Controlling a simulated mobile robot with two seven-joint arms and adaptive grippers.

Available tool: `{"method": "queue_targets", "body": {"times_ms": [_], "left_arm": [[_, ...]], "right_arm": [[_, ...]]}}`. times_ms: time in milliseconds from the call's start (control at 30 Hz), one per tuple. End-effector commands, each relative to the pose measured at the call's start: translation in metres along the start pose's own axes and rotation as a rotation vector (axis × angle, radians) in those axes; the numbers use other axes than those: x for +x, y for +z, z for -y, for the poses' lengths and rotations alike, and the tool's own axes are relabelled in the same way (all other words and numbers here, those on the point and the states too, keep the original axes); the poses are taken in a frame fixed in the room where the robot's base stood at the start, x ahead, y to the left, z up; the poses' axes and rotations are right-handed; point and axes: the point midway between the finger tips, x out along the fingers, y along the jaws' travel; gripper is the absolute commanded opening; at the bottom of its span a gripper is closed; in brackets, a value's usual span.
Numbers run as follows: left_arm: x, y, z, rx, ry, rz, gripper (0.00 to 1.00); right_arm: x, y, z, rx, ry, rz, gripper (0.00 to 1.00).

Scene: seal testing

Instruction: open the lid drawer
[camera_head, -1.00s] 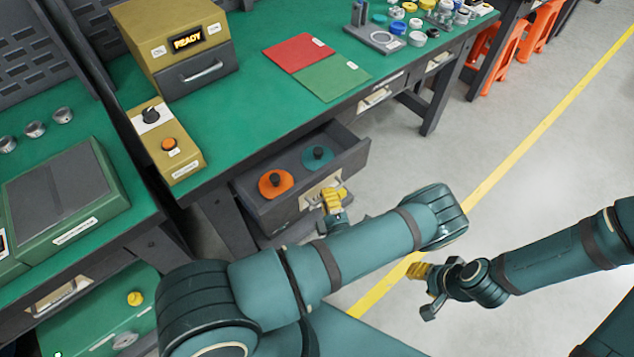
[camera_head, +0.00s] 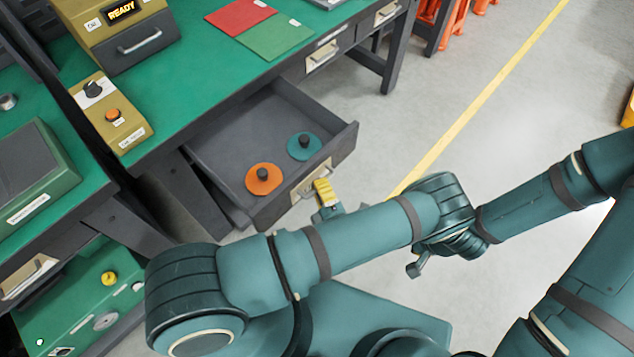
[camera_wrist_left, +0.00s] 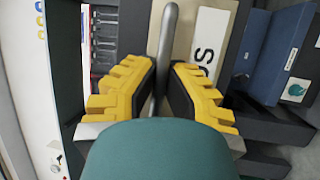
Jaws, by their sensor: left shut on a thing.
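The lid drawer (camera_head: 222,133) is pulled well out from under the green-topped bench. An orange lid (camera_head: 264,179) and a teal lid (camera_head: 304,147), each with a dark knob, lie inside near its front. My left gripper (camera_head: 323,190) is at the drawer's front plate. In the left wrist view its yellow fingers (camera_wrist_left: 160,85) are closed around the metal bar handle (camera_wrist_left: 168,32), beside a pale label. My right gripper (camera_head: 418,266) shows only in part behind my left arm; its fingers are hidden.
A red mat (camera_head: 240,15) and a green mat (camera_head: 275,37) lie on the bench, near a box reading READY (camera_head: 115,35). A control box (camera_head: 112,115) stands at the bench's left edge. Other closed drawers (camera_head: 323,55) are further right.

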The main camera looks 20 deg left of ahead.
Motion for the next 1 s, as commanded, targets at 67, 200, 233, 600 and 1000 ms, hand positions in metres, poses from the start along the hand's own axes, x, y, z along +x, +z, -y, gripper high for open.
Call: {"method": "queue_targets", "body": {"times_ms": [67, 200, 233, 600, 1000], "left_arm": [[0.000, 0.002, -0.002, -0.004, 0.004, 0.003, 0.00], [-0.001, 0.003, -0.002, -0.004, 0.004, 0.003, 0.00], [-0.001, 0.003, -0.002, -0.004, 0.004, 0.003, 0.00], [-0.001, 0.002, -0.001, -0.003, 0.003, 0.002, 0.41], [0.002, 0.001, -0.018, -0.003, 0.003, 0.001, 0.41]], "right_arm": [[0.000, 0.000, 0.000, 0.000, 0.000, 0.000, 0.43], [0.000, 0.000, 0.000, 0.000, 0.000, 0.000, 0.43], [0.000, 0.000, 0.000, 0.000, 0.000, 0.000, 0.43], [0.000, 0.000, 0.000, 0.000, 0.000, 0.000, 0.43], [0.000, 0.000, 0.000, 0.000, 0.000, 0.000, 0.43]]}}
